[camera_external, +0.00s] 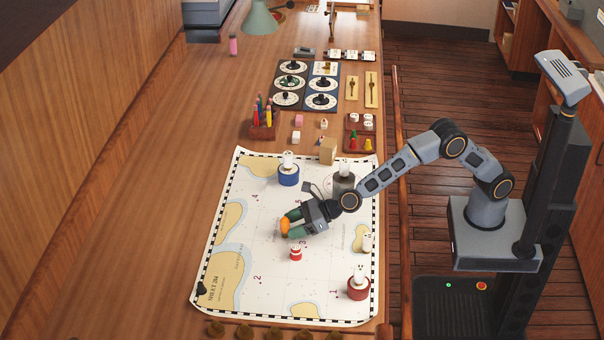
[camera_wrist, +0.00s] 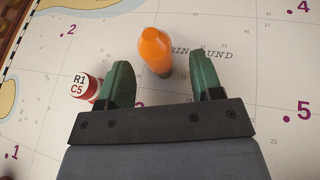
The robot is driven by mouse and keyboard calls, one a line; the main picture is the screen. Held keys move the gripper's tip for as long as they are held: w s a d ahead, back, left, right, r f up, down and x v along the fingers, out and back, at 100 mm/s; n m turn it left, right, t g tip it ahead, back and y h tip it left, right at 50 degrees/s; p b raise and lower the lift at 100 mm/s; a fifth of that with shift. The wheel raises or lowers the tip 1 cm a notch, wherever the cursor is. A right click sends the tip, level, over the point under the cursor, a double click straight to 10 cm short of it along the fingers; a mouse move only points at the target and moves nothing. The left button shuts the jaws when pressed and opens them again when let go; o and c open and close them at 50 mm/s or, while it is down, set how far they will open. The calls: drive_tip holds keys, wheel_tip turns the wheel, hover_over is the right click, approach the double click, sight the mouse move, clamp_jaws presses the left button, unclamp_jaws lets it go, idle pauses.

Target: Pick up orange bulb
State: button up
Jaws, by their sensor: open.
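The orange bulb (camera_wrist: 156,52) stands on the chart, ahead of and between my two green fingertips in the wrist view. It also shows in the external view (camera_external: 285,226), right at my gripper's tips. My gripper (camera_wrist: 162,82) is open, with clear chart between its fingers and no finger visibly pressing on the bulb. In the external view my gripper (camera_external: 289,222) reaches in from the right, low over the chart; the near finger partly hides what lies behind it.
The chart (camera_external: 265,275) lies on the wooden table. A small red-and-white piece (camera_wrist: 86,86) marked R1 C5 stands close beside my left finger. A blue-based piece (camera_external: 288,175), a grey-based piece (camera_external: 344,184) and a red-based piece (camera_external: 358,288) stand around. The chart's lower left is mostly clear.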

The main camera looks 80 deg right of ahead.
drive_tip(key=shift+x, duration=0.9)
drive_tip(key=c, duration=1)
drive_tip(key=shift+r+p, duration=0.15)
drive_tip(key=shift+p, duration=0.15)
